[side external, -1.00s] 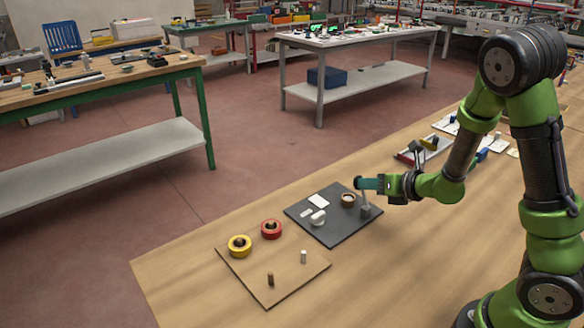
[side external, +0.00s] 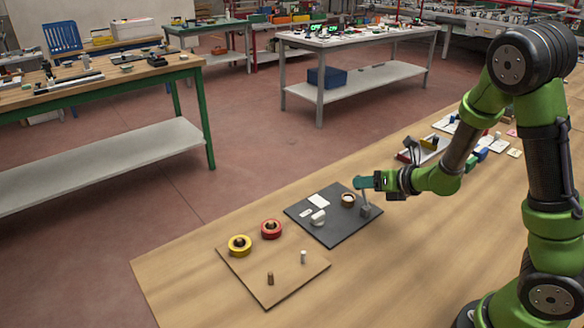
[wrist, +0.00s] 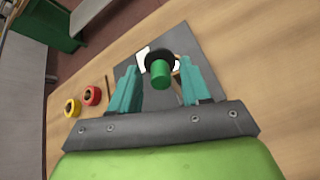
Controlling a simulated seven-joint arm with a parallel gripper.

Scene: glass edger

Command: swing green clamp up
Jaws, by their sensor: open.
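The green clamp (wrist: 161,75) shows in the wrist view as a green cylinder with a black disc at its far end. It lies between my teal fingers, with a gap visible on each side. My gripper (side external: 359,183) is open and points left in the side view, level with the top of a grey post (side external: 365,208). The post stands on the right part of a dark plate (side external: 335,232). In the side view my fingers hide most of the clamp's upper part. I cannot tell whether either finger touches the handle.
The dark plate also carries a brown ring (side external: 348,199), a white knob (side external: 318,217) and white labels. A yellow ring (side external: 240,245) and a red ring (side external: 271,229) sit left, by a wooden board (side external: 260,290) with two pegs. The bench front is clear.

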